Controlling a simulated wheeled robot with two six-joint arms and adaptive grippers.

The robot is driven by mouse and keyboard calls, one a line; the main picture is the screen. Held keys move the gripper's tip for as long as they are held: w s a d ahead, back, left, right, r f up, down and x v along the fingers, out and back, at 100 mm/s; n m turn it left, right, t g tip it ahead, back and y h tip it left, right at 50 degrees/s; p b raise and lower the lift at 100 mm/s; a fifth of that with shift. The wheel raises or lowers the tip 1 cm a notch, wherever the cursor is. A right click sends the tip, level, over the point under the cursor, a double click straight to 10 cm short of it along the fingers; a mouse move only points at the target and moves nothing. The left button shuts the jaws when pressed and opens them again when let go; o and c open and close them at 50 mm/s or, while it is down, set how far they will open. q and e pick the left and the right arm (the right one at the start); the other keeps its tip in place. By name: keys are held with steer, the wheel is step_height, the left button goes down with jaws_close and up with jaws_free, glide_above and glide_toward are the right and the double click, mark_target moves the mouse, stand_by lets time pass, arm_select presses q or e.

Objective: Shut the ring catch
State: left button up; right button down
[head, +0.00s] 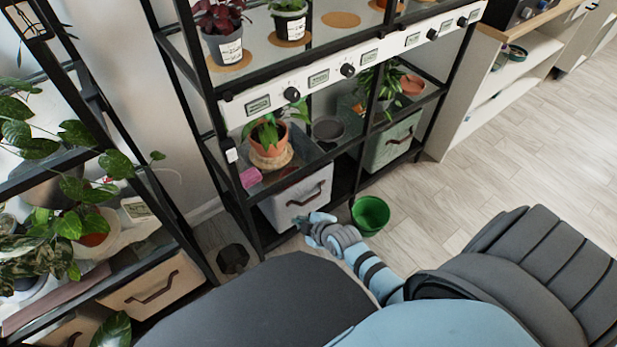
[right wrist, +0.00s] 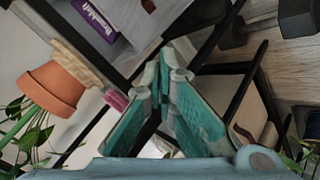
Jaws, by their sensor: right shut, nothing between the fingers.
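I cannot make out a ring catch in either view. My right gripper (head: 308,224) is low in front of the black plant shelf, beside the white bin with a dark handle (head: 297,202) on its bottom level. In the right wrist view the teal fingers of the right gripper (right wrist: 168,68) come together at their tips, shut and empty, in front of the shelf frame. Whether the fingers touch the frame or bin, I cannot tell. My left gripper is not in view.
A green bucket (head: 370,214) stands on the floor just right of the right gripper. A terracotta pot (right wrist: 53,88) and a pink block (right wrist: 116,99) are near it on the shelf. A dark dumbbell (head: 233,259) lies on the floor. Open floor (head: 510,150) extends right.

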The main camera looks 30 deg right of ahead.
steer(key=shift+s+d+f+m+g, duration=0.2)
steer(key=shift+s+f+m, duration=0.1)
steer(key=shift+s+f, duration=0.4)
steer(key=shift+s+d+f+m+g, duration=0.1)
steer(key=shift+s+f+m+g, duration=0.15)
steer(key=shift+s+f, duration=0.35)
steer(key=shift+r, duration=0.1)
